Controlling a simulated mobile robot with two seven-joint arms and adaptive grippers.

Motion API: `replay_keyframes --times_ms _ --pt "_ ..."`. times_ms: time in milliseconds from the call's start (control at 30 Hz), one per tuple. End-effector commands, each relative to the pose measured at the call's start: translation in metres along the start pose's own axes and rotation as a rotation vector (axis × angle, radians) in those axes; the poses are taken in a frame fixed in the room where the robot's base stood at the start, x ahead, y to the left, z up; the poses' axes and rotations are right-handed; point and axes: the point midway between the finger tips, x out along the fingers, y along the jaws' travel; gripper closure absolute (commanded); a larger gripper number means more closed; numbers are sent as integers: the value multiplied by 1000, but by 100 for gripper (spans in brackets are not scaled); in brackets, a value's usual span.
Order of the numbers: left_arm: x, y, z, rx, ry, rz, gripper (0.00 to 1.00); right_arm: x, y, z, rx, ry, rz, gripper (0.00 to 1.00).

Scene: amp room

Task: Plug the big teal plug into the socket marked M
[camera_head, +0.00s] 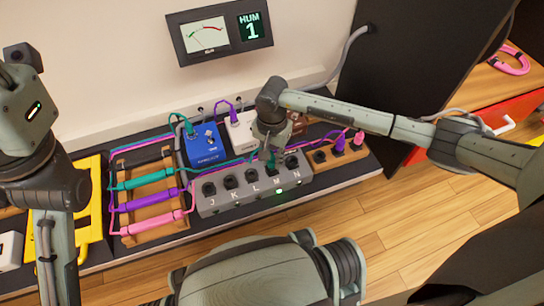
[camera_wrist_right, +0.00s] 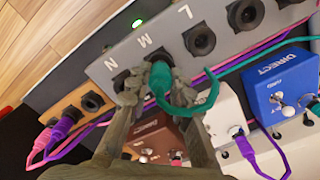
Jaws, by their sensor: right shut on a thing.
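The grey socket strip (camera_head: 235,196) carries a row of sockets marked J to N. The big teal plug (camera_wrist_right: 160,78) stands at the socket marked M, with its front end at the hole; it also shows in the head view (camera_head: 271,164). How deep it sits is hidden. My right gripper (camera_head: 270,148) is above M with its fingers closed around the plug; in the right wrist view its fingers (camera_wrist_right: 155,92) lie on both sides of it. A teal cable (camera_wrist_right: 208,100) curves away from the plug. My left arm is at the left; its gripper is not in view.
A wooden rack (camera_head: 155,238) holds teal, purple and pink cylinders left of the strip. A blue pedal (camera_head: 203,146) and white pedal (camera_head: 240,130) stand behind it. A wooden block (camera_head: 321,157) with plugs is right. A green light (camera_head: 280,190) glows below M. The display (camera_head: 251,25) reads HUM 1.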

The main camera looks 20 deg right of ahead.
Motion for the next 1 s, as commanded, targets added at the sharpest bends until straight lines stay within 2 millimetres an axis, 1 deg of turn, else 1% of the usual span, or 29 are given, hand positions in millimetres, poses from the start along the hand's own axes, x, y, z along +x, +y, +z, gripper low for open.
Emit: replay_keyframes --times_ms 333,367,533,867,967,1000 --pt "0 0 0 0 0 0 60 0 0 0 0 1 0 100" --pt "0 0 0 0 0 0 60 0 0 0 0 1 0 76" --pt "0 0 0 0 0 0 60 0 0 0 0 1 0 55" --pt "0 0 0 -1 0 0 60 -3 0 0 0 1 -1 55" --pt "0 0 0 -1 0 0 60 -13 -1 -2 -1 4 -3 55" --pt "0 0 0 0 0 0 60 -19 -1 -2 -1 5 -3 55"
